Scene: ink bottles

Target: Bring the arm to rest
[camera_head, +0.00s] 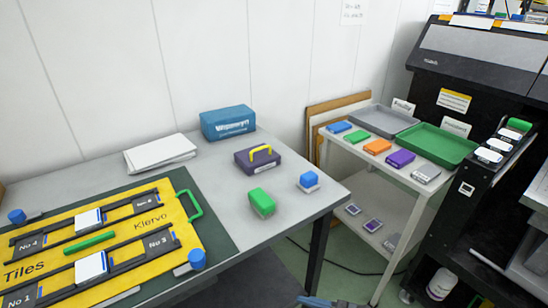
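No gripper can be made out in the head view. A small blue-grey and dark shape (335,303) shows at the bottom edge, cut off by the frame; I cannot tell whether it is part of my arm. A yellow board (190,238) marked "Tiles" and "Klervo" lies on the grey table (232,172), with dark rails, numbered plates and two white blocks. A green block or bottle (262,203) and a blue-and-white one (309,181) stand apart on the table, right of the board.
A purple box (258,164) with a yellow handle, a blue box (228,122) and white sheets (160,154) are at the table's back. A white cart (435,184) holds coloured cartridges and grey (378,120) and green (437,144) trays. A black machine (480,70) stands right.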

